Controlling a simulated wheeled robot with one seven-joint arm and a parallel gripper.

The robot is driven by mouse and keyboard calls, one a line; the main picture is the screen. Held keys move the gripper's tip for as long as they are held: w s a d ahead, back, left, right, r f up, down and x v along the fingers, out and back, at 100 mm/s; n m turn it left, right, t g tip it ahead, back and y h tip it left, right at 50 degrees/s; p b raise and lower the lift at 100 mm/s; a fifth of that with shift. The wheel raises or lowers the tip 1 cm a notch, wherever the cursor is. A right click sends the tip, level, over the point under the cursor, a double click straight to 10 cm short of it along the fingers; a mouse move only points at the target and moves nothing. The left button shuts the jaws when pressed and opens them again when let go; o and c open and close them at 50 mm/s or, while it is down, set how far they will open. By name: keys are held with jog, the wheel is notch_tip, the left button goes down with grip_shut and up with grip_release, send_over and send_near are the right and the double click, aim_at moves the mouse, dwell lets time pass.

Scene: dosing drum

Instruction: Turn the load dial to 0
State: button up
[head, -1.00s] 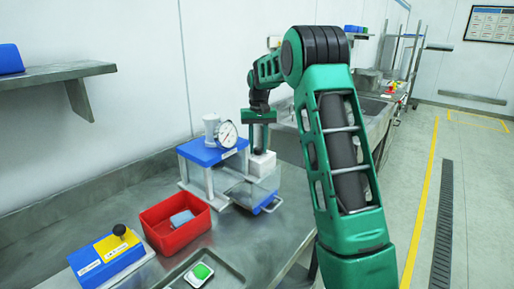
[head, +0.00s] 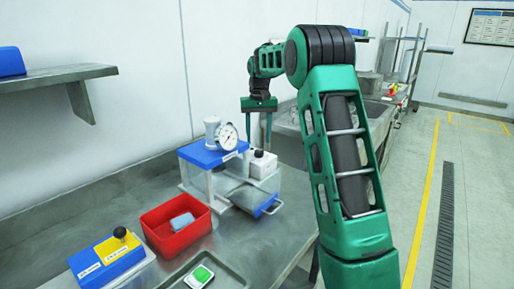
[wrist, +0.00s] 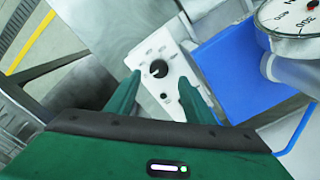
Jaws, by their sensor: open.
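A white box (head: 263,167) carries a round black dial (head: 259,153) on its top face. The wrist view shows this dial (wrist: 158,69) with small marks around it, too small to read, and a smaller dark button (wrist: 165,96) beside it. The dial's setting is not clear. My gripper (head: 259,142) is open and empty above the white box, with both fingers pointing down. In the wrist view, the gripper fingertips (wrist: 160,80) stand apart on either side of the dial; they do not appear to touch it.
A blue-topped stand (head: 208,153) with a round gauge (head: 228,136) is left of the box. A red bin (head: 176,226) with a grey block, a blue-and-yellow box (head: 108,258) with a black knob, and a tray (head: 226,277) are nearer. A shelf (head: 60,72) is on the wall.

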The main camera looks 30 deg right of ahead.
aim_at(258, 151)
notch_tip(258, 151, up, 5)
jog(key=shift+w+r, duration=0.1)
jog(key=shift+r, duration=0.1)
dwell(0.6)
jog(key=s+a+r, duration=0.1)
jog(key=s, duration=1.1)
jog(key=s+a+f, duration=0.2)
jog(key=s+f, duration=0.2)
jog(key=s, duration=0.7)
jog(key=s+a+f+m, duration=0.1)
jog(key=s+f, duration=0.3)
jog(key=s, duration=0.8)
jog(key=s+a+f, duration=0.3)
jog(key=s+f, duration=0.1)
jog(key=s, duration=0.8)
jog(key=shift+a+m, duration=0.3)
jog(key=shift+w+f, duration=0.1)
